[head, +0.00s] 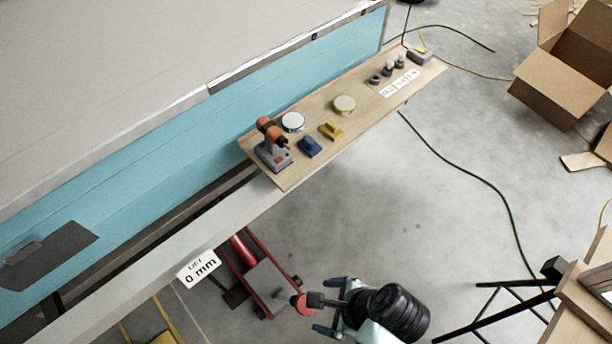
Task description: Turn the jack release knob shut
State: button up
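The jack (268,285), with a red frame and a grey top plate, stands on the floor at the edge of the camper. A round orange-red knob (300,304) is at its near right end, with a dark shaft beside it. I take this to be the release knob; its turn position cannot be read. My gripper (322,306) is just right of the knob, its two teal-grey fingers spread apart on either side of the dark shaft. The fingers look open, and contact with the knob cannot be made out.
A wooden shelf (365,105) holds a drill (272,145), tape rolls and small blocks. A green cable (480,180) crosses open floor. A cardboard box (565,65) and black stand (500,300) are at right.

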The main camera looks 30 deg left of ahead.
jog(key=x, duration=1.1)
jog(key=shift+a+f, duration=0.1)
jog(key=shift+f, duration=0.3)
jog(key=c, duration=1.4)
jog(key=shift+o, duration=0.2)
